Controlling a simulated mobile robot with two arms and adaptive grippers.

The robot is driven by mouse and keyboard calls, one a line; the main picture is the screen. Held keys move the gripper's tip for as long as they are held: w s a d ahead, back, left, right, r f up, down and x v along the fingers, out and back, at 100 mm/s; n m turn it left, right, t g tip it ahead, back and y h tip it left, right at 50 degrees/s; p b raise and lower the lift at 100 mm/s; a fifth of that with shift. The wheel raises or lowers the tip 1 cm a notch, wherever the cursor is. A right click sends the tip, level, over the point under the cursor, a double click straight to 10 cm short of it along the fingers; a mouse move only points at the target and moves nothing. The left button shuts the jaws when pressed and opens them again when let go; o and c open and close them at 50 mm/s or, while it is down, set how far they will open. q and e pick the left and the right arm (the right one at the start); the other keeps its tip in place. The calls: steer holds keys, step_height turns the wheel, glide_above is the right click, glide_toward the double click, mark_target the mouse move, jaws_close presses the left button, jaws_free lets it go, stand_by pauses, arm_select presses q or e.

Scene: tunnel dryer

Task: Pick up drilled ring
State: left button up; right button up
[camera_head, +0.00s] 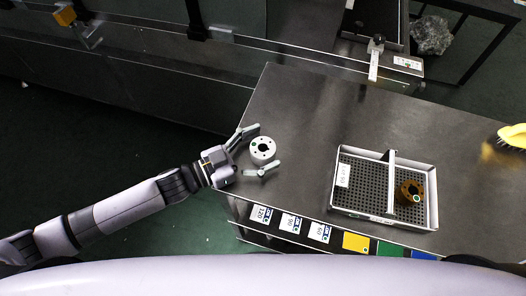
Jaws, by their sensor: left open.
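A pale grey drilled ring (263,148) with a central hole and small drilled holes lies flat on the left part of the metal table (290,105). My left gripper (261,151) reaches in from the left with its jaws open, and the ring sits between the two fingertips. I cannot tell whether the fingers touch it. A brown ring (404,192) with a green mark lies in the tray at the right. My right gripper is not in view.
A white-rimmed tray (333,176) with a perforated floor and a crossbar stands on the table's right. Labels and coloured cards (356,242) line the front edge. A yellow object (513,135) is at the far right. The table middle is clear.

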arm_select(q)
steer(key=shift+d, duration=0.2)
steer(key=shift+c, duration=0.3)
steer(key=c, duration=1.5)
